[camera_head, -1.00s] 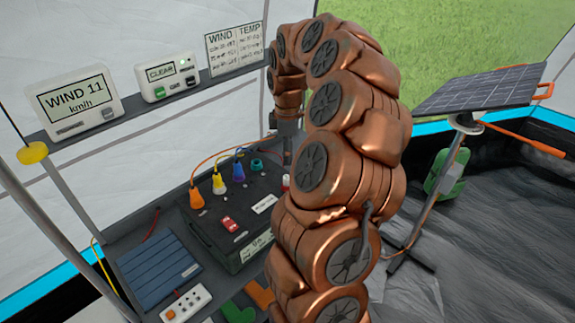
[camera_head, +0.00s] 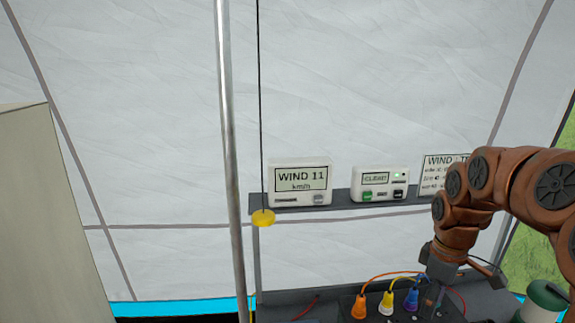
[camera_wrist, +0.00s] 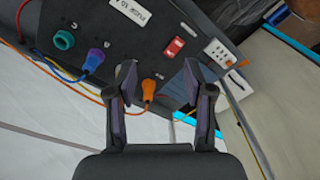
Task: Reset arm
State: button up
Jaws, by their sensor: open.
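My copper arm (camera_head: 500,190) reaches in from the right edge of the head view and bends down to my gripper (camera_head: 432,298), which hangs over the black box with coloured plugs. In the wrist view my gripper (camera_wrist: 160,78) is open with its two dark fingers apart. An orange plug (camera_wrist: 148,90) shows between the fingers, beyond them; nothing is held. Whether a finger touches the box cannot be told.
The black box (camera_head: 345,305) carries orange, yellow and blue plugs with cables. Behind it, a shelf (camera_head: 340,197) holds a wind display (camera_head: 300,185) and a "CLEAR" display (camera_head: 380,184). A metal pole (camera_head: 230,150) stands left. A green-and-white item (camera_head: 545,300) is at the lower right.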

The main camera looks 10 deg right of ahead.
jog(key=s+a+m, duration=0.2)
jog(key=s+a, duration=0.6)
jog(key=a, duration=0.4)
jog(key=s+a+f+m+g, duration=0.1)
jog(key=s+a+f+m, duration=0.1)
jog(key=s, duration=0.5)
jog(key=s+a+f+m, duration=0.2)
jog(key=s+a+m, duration=0.1)
jog(key=s, duration=0.4)
jog(key=shift+s+a+m+g, duration=0.25)
jog(key=shift+a+m+g, duration=0.15)
jog(key=shift+a, duration=0.15)
